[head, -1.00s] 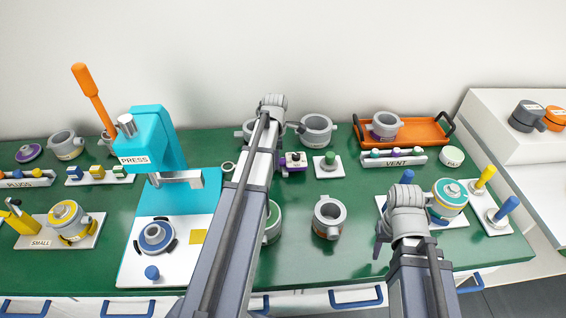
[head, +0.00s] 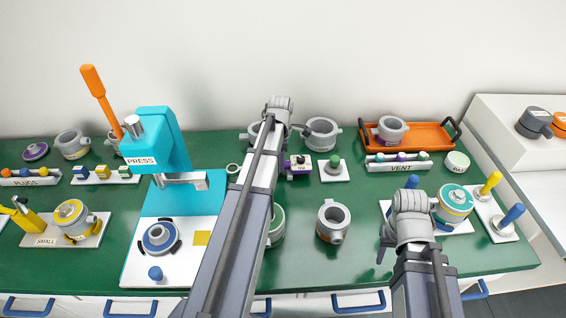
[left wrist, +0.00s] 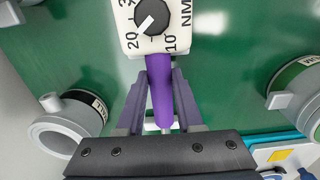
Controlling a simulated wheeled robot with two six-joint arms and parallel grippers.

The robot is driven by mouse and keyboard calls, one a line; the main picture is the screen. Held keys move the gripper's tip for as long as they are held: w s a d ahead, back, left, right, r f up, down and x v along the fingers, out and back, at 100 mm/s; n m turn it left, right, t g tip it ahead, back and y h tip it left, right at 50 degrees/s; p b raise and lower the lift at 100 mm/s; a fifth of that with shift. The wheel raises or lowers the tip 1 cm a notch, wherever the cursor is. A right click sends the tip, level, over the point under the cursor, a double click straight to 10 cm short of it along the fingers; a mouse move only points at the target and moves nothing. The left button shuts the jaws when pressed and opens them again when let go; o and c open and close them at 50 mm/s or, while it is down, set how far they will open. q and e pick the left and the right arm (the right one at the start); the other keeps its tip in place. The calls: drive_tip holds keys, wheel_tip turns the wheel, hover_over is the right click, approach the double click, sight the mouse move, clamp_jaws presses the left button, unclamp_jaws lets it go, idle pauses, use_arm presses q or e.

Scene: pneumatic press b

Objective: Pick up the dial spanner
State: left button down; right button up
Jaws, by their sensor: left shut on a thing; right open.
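The dial spanner (left wrist: 158,22) has a white head with a black dial and a purple handle (left wrist: 163,95). It shows at the top middle of the left wrist view. My left gripper (left wrist: 161,84) is shut on the purple handle, one finger on each side. I cannot tell whether the spanner touches the table. My right gripper (head: 384,244) is open and empty near the right front of the table.
A blue press (head: 155,150) stands left of my left arm. An orange tray (head: 430,136) lies at back right.

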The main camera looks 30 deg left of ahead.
wheel_tip(320, 180, up, 10)
drive_tip(key=p, duration=0.9)
drive_tip(key=shift+p, duration=0.35)
drive_tip(key=shift+f, duration=0.1)
